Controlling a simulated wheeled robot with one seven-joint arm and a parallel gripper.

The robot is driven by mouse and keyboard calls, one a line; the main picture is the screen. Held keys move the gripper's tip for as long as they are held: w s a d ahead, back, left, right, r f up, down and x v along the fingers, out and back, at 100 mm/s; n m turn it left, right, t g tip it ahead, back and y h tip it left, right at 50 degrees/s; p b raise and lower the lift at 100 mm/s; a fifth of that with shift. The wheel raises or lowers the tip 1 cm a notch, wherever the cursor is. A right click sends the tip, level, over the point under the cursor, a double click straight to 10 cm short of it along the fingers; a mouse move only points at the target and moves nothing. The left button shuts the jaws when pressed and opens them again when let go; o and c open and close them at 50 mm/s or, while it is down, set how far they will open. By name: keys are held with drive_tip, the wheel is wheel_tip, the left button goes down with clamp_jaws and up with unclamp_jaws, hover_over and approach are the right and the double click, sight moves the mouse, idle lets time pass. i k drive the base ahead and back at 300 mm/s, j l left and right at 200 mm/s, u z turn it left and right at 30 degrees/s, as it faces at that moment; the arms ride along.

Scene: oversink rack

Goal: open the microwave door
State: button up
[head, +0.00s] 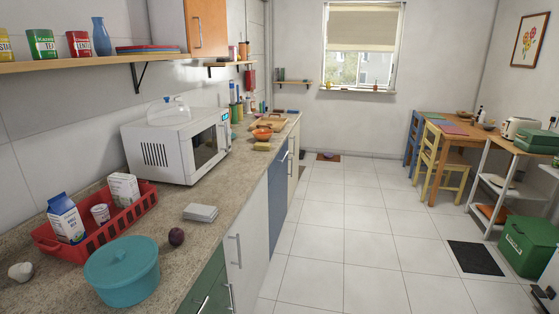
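The white microwave (170,148) stands on the speckled counter at the left, its vented side towards me. Its front faces right, along the counter's edge. The microwave door (206,146) has a dark window and looks shut, with a pale upright handle (226,136) near its far edge. A clear dome-shaped cover with a blue knob (172,107) sits on top. My gripper is not in this view.
A red basket (95,232) with cartons, a teal lidded pot (122,266), a plum (176,236) and stacked white coasters (200,213) are on the nearer counter. A shelf (90,64) hangs above. The tiled floor (340,235) right of the counter is clear.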

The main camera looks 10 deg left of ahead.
sight(201, 142)
drive_tip(key=i, duration=1.9)
